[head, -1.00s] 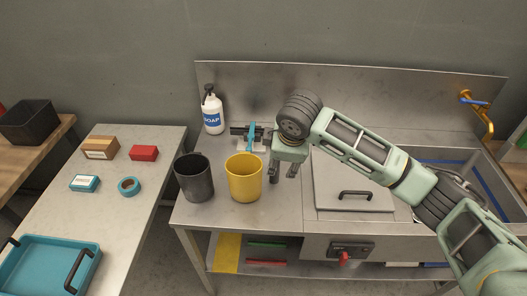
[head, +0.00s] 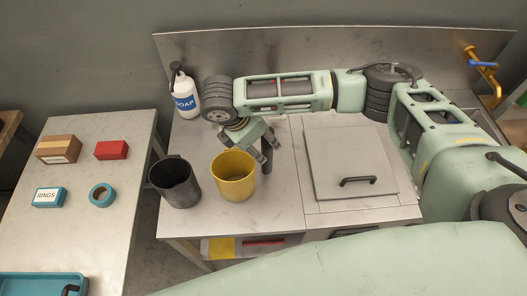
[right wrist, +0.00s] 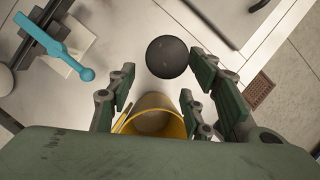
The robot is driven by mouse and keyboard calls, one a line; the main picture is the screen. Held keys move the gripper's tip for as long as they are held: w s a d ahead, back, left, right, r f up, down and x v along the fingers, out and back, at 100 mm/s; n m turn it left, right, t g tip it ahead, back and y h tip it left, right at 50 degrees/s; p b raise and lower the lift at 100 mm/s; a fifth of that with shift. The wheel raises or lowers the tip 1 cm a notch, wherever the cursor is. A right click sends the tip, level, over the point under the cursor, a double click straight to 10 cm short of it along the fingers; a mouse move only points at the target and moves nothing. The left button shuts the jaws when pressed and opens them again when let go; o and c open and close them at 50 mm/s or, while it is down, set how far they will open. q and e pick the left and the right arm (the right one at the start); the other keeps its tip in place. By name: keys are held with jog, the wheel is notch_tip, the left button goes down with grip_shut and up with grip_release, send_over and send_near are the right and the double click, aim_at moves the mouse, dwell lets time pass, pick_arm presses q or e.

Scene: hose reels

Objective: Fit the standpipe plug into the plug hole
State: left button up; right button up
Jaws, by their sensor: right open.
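A dark upright cylinder (head: 267,160), which looks like the standpipe plug, stands on the steel counter just right of the yellow bucket (head: 233,187). In the right wrist view its round black top (right wrist: 167,57) shows between and slightly beyond the fingertips. My right gripper (head: 264,147) is open, tilted, with its fingers around or just beside the cylinder's upper end; contact cannot be told. The fingers also show apart in the right wrist view (right wrist: 162,77). The plug hole is not visible. My left gripper is not in view.
A black bucket (head: 175,184) stands left of the yellow one. A soap bottle (head: 184,95) is behind. A steel lid with a black handle (head: 357,181) lies to the right. A brass tap (head: 484,70) is at the back right. A blue tool (right wrist: 55,47) lies on the counter.

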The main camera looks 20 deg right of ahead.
aim_at(267, 150)
jog(key=shift+s+d+f+p, duration=0.15)
jog(key=shift+d+f+p, duration=0.35)
jog(key=shift+f, duration=0.1)
jog(key=x, duration=0.1)
jog(key=p+x, duration=0.1)
jog(key=x, duration=0.1)
jog(key=p+x, duration=0.1)
jog(key=shift+w+f, duration=0.35)
jog(key=shift+f, duration=0.05)
jog(key=shift+s, duration=0.1)
jog(key=shift+c, duration=0.9)
grip_shut()
